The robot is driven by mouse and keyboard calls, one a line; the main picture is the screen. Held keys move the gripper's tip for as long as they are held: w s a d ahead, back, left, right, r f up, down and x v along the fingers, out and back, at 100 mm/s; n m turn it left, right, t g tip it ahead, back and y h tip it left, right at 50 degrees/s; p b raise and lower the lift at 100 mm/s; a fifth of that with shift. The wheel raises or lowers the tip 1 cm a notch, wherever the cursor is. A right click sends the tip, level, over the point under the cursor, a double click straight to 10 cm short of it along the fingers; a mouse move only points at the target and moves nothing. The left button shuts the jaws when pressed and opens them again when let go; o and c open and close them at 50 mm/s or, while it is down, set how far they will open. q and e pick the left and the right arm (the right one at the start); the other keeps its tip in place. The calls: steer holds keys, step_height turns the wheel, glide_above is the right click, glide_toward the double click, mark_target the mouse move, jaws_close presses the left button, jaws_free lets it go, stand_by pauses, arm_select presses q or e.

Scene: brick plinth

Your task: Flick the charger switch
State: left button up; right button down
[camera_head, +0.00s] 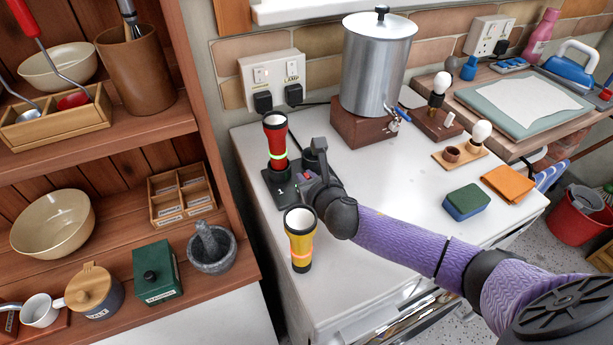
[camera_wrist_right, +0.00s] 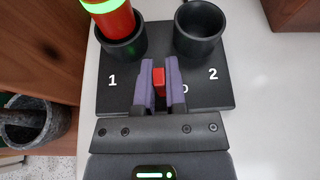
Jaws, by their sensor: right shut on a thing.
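The black charger base (camera_head: 284,200) stands on the white counter; it also shows in the right wrist view (camera_wrist_right: 215,97), with cups marked 1 and 2. A red torch (camera_head: 276,141) with a lit green ring stands upright in cup 1. Cup 2 (camera_wrist_right: 200,30) is empty. The red charger switch (camera_wrist_right: 158,82) sits between the purple fingers of my right gripper (camera_wrist_right: 160,62), which is shut on it. In the head view my right gripper (camera_head: 306,178) is over the charger's front right. A yellow torch (camera_head: 300,245) with an orange ring stands upright on the counter. My left gripper is out of view.
A metal urn (camera_head: 374,65) on a wooden block stands behind. A wall socket (camera_head: 272,80) holds two black plugs. A green-and-blue sponge (camera_head: 466,203) and an orange cloth (camera_head: 508,184) lie right. Wooden shelves (camera_head: 160,120) bound the left. The counter's middle is clear apart from my arm.

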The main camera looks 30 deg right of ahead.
steer(key=shift+d+r+m+y+p, duration=0.2)
steer(key=shift+m+y+p, duration=0.2)
steer(key=shift+m, duration=0.1)
steer(key=shift+d+f+m, duration=0.1)
steer(key=shift+f+m, duration=0.1)
steer(key=shift+m, duration=0.2)
steer(key=c, duration=0.7)
jaws_free()
steer(key=shift+s, duration=0.1)
steer(key=p+v, duration=0.3)
steer(key=v, duration=0.6)
steer(key=shift+s+d+r, duration=0.1)
steer(key=shift+s+r, duration=0.1)
steer(key=shift+s, duration=0.15)
